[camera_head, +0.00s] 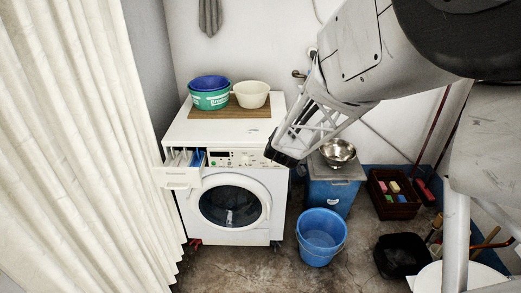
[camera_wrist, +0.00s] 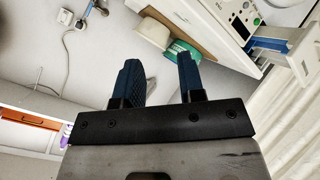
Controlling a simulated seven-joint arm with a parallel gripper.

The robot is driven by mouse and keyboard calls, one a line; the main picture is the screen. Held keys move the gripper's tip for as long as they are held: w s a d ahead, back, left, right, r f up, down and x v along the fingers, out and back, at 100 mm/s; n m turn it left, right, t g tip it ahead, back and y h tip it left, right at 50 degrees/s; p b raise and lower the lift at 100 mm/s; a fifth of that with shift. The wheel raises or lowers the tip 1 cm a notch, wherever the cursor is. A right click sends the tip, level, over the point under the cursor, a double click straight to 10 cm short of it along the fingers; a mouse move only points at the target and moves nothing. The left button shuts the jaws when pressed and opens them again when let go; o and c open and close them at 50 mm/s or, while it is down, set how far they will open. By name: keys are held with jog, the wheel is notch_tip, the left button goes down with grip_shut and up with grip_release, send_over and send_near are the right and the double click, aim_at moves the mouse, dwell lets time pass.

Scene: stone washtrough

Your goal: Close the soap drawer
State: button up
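The soap drawer (camera_head: 180,178) is pulled out at the top left of the white washing machine's (camera_head: 253,188) front. Its compartments and a blue insert show behind its white front panel. In the wrist view the open drawer (camera_wrist: 302,55) is at the upper right, next to the control panel. My gripper (camera_head: 281,154) is over the right end of the machine's top front edge in the head view, well to the right of the drawer. In the wrist view my gripper (camera_wrist: 160,75) has its two dark blue fingers apart with nothing between them.
A green and blue tub (camera_head: 209,97) and a cream bowl (camera_head: 250,95) stand on a board on the machine. A blue bucket (camera_head: 322,237) and a blue bin (camera_head: 334,190) with a metal bowl stand right of it. A cream curtain (camera_head: 85,150) hangs close left of the drawer.

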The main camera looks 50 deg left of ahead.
jog(key=s+a+f+n+y, duration=0.1)
jog(key=s+a+f, duration=0.2)
jog(key=a, duration=0.2)
jog(key=s+a+f+n, duration=0.1)
jog(key=s+a+f, duration=0.2)
jog(key=a, duration=0.3)
jog(key=n+t+y, duration=0.2)
jog(key=n+t, duration=0.1)
jog(key=n, duration=0.4)
send_near(175, 188)
jog(key=shift+x, duration=1.3)
jog(key=shift+f, duration=0.15)
jog(key=shift+x, duration=3.85)
jog(key=shift+c, duration=0.4)
grip_shut()
